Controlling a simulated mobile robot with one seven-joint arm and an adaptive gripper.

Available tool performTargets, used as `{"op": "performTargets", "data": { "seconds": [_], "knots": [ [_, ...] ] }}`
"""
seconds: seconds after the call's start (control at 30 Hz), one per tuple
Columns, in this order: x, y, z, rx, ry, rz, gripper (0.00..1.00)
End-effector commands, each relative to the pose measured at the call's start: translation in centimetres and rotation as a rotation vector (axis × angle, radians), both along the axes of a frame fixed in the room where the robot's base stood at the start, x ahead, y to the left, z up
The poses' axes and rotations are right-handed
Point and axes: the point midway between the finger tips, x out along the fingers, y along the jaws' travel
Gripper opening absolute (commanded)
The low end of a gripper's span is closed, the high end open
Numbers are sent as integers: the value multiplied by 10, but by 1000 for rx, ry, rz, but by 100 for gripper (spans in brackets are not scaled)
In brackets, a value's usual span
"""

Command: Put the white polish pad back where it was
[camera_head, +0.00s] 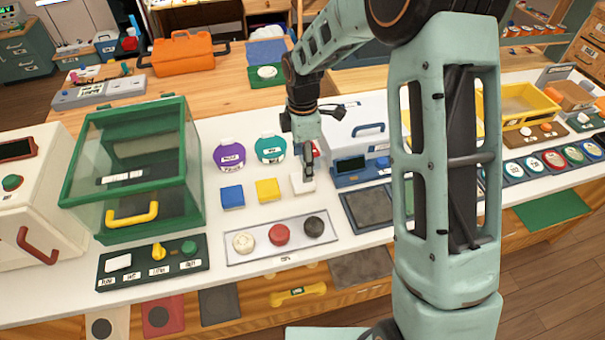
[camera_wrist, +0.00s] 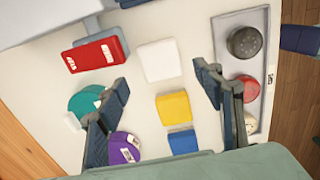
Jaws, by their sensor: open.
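A white square pad (camera_head: 303,183) lies on the white counter beside a yellow square pad (camera_head: 268,190) and a blue one (camera_head: 232,197). My gripper (camera_head: 305,174) is open and hangs over the white square, its fingers pointing down. In the wrist view the white square (camera_wrist: 159,61) lies just beyond the open fingertips, with nothing between them in grip. A grey tray (camera_head: 262,256) in front holds round cream (camera_head: 243,242), red (camera_head: 279,235) and black (camera_head: 314,226) pieces. I cannot tell by label which white piece is the polish pad.
Purple (camera_head: 229,156) and teal (camera_head: 270,149) round containers stand behind the squares. A red box (camera_wrist: 95,54) is near the fingers. A green-framed glass case (camera_head: 140,165) stands left. A dark mat (camera_head: 369,207) lies right of the tray.

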Motion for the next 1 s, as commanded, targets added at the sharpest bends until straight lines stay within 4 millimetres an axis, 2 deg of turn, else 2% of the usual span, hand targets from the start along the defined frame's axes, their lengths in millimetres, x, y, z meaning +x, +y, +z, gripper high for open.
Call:
{"op": "performTargets", "data": {
  "seconds": [0.1,0.3,0.87,0.97,1.0],
  "knots": [
    [0,0,22,1,-2,0,61],
    [0,0,41,1,0,0,61],
    [0,-1,44,0,0,-4,61],
    [4,-13,49,-8,-12,-57,61],
    [7,-22,52,-14,-22,-103,61]
  ]
}}
